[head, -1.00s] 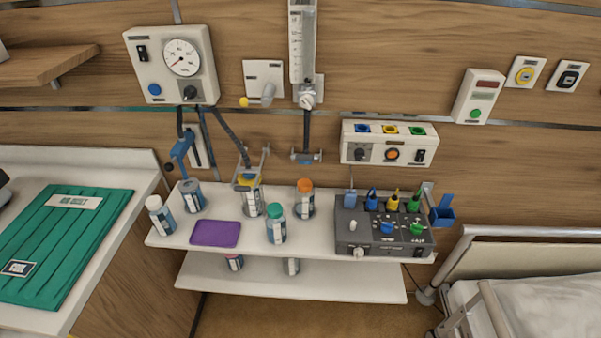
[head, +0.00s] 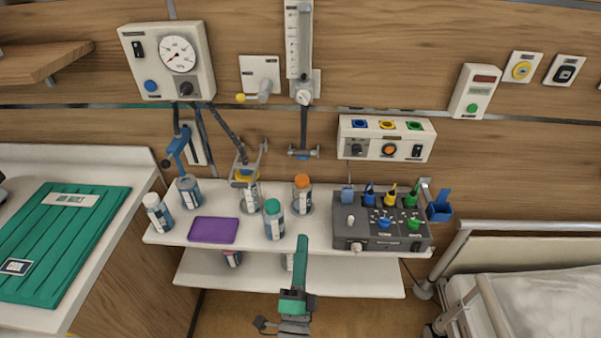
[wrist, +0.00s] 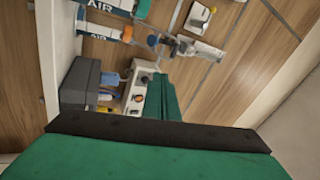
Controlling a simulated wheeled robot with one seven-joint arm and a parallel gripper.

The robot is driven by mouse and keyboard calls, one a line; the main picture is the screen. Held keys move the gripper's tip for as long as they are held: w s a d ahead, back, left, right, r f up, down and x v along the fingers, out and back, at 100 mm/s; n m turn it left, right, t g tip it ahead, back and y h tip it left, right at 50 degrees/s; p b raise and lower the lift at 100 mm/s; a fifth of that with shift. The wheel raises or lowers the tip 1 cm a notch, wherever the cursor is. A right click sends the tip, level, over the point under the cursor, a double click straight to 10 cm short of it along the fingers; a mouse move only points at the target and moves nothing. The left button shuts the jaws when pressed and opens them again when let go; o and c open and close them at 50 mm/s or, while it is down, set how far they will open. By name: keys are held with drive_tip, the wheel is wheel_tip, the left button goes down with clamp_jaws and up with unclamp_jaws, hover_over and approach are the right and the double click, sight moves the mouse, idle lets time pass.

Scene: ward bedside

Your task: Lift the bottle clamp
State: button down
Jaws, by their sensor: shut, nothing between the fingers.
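In the head view, a grey metal clamp with two prongs (head: 246,163) stands at the yellow-topped bottle (head: 250,195), under a dark slanting arm from the wall. A second grey clamp bar (head: 304,153) hangs below the flowmeter, and a blue clamp-like holder (head: 177,145) is on the wall at left. I cannot tell for sure which is the bottle clamp. My green gripper (head: 302,240) is in front of the shelf's edge, right of and below the two-pronged clamp, apart from all of them. It is shut and empty. In the wrist view, its green parts (wrist: 162,98) cover the lower picture.
The white shelf (head: 165,237) carries several bottles, a purple pad (head: 213,230) and a grey control box (head: 380,220). A green-capped bottle (head: 273,219) stands nearest my gripper. A lower shelf (head: 215,280) is below. A bed (head: 540,290) is at right, a counter (head: 75,150) at left.

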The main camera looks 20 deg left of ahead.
drive_tip(key=w+a+r+m+y, duration=0.1)
drive_tip(key=w+a+r, duration=0.1)
drive_tip(key=w+r, duration=0.1)
drive_tip(key=shift+w+a+r+t, duration=0.25)
drive_tip(key=shift+w+r+t, duration=0.15)
drive_tip(key=shift+r, duration=0.25)
approach(303, 155)
drive_tip(key=x, duration=0.6)
drive_tip(key=shift+w+a, duration=0.2)
idle(0.4)
